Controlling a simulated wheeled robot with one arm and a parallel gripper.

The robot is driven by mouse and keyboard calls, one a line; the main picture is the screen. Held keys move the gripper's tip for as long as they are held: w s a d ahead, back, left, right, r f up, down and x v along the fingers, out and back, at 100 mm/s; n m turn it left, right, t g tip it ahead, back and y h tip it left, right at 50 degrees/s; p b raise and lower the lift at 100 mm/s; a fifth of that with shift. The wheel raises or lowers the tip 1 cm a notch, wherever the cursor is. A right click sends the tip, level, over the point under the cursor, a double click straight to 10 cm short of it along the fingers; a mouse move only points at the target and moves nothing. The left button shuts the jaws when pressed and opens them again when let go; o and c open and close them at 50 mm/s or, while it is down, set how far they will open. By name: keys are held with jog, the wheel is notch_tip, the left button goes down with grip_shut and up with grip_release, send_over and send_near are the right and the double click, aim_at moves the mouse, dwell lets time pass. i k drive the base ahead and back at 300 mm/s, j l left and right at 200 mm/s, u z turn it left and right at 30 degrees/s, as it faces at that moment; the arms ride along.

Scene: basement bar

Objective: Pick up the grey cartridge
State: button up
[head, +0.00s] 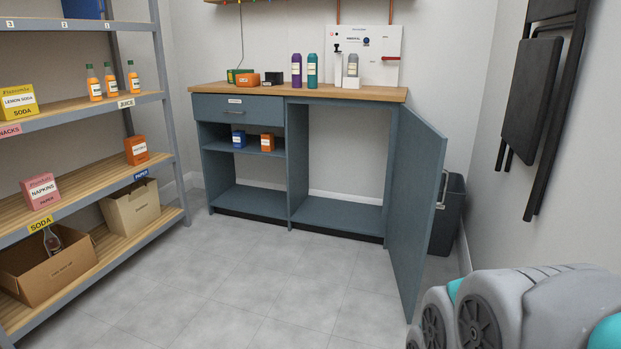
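A grey cartridge (352,66) with a pale label stands upright on the right part of the wooden counter top (380,93). It is in front of a white wall panel (385,45) with fittings and seems to sit on a small pale base, apparently part of a fixture there. A purple cartridge (296,70) and a teal cartridge (312,71) stand side by side to its left. My gripper is not in view; only parts of my arm show at the lower right, far from the counter.
The blue cabinet (250,203) under the counter has its right door (413,190) swung open into the room. A shelf rack (155,97) with bottles and boxes stands left. Folded black chairs (532,85) hang on the right wall. The grey floor (250,290) between is clear.

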aim_at(352, 65)
jog(key=i+j+z, duration=0.3)
jog(key=i+j, duration=0.55)
jog(key=i, duration=0.15)
jog(key=i+j+z, duration=0.25)
jog(key=i+j, duration=0.65)
jog(key=j, duration=0.15)
